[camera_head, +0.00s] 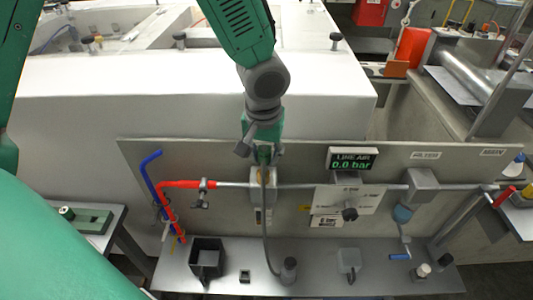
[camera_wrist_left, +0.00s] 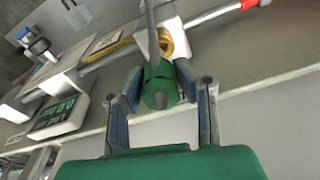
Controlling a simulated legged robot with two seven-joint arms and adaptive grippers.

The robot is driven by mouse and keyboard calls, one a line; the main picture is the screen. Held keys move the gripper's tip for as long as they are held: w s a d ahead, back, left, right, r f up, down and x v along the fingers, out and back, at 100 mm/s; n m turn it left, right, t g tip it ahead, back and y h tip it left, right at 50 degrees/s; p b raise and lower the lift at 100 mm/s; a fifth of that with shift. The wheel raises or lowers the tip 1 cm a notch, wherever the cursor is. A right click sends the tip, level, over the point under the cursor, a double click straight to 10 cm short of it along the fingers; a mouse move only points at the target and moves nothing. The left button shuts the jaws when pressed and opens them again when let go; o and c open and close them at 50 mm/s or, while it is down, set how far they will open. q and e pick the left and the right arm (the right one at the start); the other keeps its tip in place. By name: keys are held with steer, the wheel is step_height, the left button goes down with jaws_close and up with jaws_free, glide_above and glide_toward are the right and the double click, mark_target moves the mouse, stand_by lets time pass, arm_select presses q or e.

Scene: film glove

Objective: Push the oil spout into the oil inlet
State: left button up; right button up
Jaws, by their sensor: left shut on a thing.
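My left gripper (camera_head: 262,148) is in front of the upper middle of the upright panel. It is shut on the green oil spout (camera_head: 264,156), which also shows between the fingers in the left wrist view (camera_wrist_left: 158,86). A dark hose (camera_head: 266,215) runs from the spout down toward a small grey bottle. The oil inlet (camera_wrist_left: 168,42) shows in the wrist view as a brass ring in a pale block, right by the spout's far end. The spout and hose partly cover it, and I cannot tell whether the spout is inside it. My right gripper is not in view.
A red and grey pipe (camera_head: 188,184) crosses the panel (camera_head: 135,160). A LINE AIR display (camera_head: 353,159) reads 0.0 bar. A black open box (camera_head: 206,258), the grey bottle (camera_head: 288,270) and a pale jar (camera_head: 348,260) stand on the shelf below.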

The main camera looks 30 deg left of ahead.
arm_select(q)
steer(key=shift+d+r, duration=0.1)
steer(key=shift+d, duration=0.15)
stand_by(0.3)
steer(key=shift+a, duration=0.2)
steer(key=shift+a+f, duration=0.15)
steer(key=shift+f, duration=0.45)
steer(key=shift+f, duration=0.1)
steer(key=shift+d, duration=0.2)
